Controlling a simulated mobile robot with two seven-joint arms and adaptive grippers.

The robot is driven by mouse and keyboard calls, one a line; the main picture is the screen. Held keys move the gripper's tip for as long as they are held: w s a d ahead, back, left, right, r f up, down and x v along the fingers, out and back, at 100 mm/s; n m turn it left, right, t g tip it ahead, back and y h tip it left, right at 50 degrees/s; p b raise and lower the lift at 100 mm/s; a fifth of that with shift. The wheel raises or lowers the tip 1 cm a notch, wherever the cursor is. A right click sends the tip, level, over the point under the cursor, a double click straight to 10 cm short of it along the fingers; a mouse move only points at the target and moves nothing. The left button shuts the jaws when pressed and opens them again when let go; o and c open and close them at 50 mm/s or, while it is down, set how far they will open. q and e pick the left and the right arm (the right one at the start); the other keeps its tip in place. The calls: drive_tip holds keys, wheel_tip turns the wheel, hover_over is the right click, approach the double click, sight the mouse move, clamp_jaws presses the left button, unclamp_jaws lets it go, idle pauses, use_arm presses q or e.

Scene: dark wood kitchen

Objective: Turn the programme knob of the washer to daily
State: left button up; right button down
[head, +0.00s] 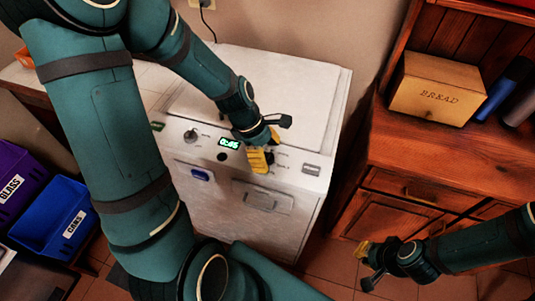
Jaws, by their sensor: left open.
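The white washer (316,130) stands in the middle of the head view, its control panel along the front top edge. A round knob (190,136) is on the panel's left part. A green-lit display (229,143) is right of it. I cannot read any programme labels. My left gripper (264,151) is open, with yellow fingertips over the panel just right of the display, apart from the visible knob. It hides the panel part behind it; I cannot tell whether it touches anything there. My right gripper (364,253) is low at the right, above the floor; its opening is unclear.
Blue (58,222) and purple (19,187) bins stand at the left. A cable hangs on the wall behind the washer. Tiled floor is free between washer and cabinet.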

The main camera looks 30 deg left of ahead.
use_arm(q)
drive_tip(key=shift+c, duration=0.2)
drive_tip(key=c, duration=1.1)
